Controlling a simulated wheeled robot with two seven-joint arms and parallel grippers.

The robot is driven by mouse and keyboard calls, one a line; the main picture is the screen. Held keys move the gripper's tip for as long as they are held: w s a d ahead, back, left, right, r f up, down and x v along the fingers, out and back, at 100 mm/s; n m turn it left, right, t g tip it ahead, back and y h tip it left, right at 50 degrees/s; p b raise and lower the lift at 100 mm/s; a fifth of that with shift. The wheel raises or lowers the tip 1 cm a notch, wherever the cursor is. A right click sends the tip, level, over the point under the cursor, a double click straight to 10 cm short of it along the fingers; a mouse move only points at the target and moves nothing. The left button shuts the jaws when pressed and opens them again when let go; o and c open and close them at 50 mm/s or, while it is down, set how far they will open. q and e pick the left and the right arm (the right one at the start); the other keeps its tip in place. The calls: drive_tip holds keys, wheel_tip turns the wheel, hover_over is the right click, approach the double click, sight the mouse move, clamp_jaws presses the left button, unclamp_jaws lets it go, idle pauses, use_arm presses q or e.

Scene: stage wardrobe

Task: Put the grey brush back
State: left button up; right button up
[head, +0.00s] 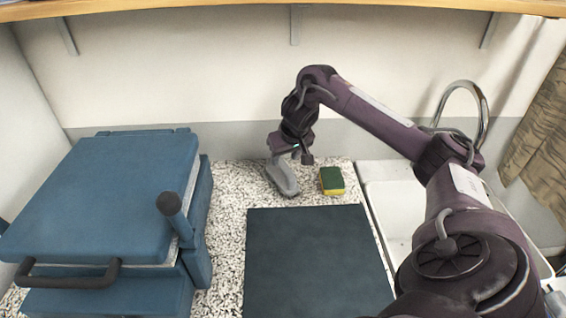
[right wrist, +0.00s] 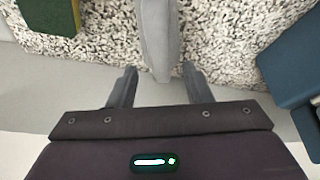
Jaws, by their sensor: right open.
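The grey brush (head: 283,178) is on the speckled countertop towards the back, left of the sponge. In the right wrist view the brush (right wrist: 158,40) extends from the top edge down to between my fingers. My right gripper (head: 288,154) is over the upper end of the brush. In the right wrist view its two fingers (right wrist: 158,80) are spread, one on each side of the brush, with visible gaps. My left gripper is not in view.
A green and yellow sponge (head: 332,181) lies just right of the brush. A dark mat (head: 315,262) covers the front counter. A blue hinged appliance (head: 95,195) with handles stands left. A white sink (head: 395,212) with a curved tap (head: 482,103) is right. A shelf (head: 230,4) hangs above.

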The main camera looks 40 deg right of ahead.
drive_tip(key=p+v, duration=0.3)
drive_tip(key=v, duration=0.2)
drive_tip(key=shift+r, duration=0.45)
drive_tip(key=shift+s+a+r, duration=0.2)
drive_tip(key=shift+s+r, duration=0.15)
drive_tip(key=shift+r, duration=0.15)
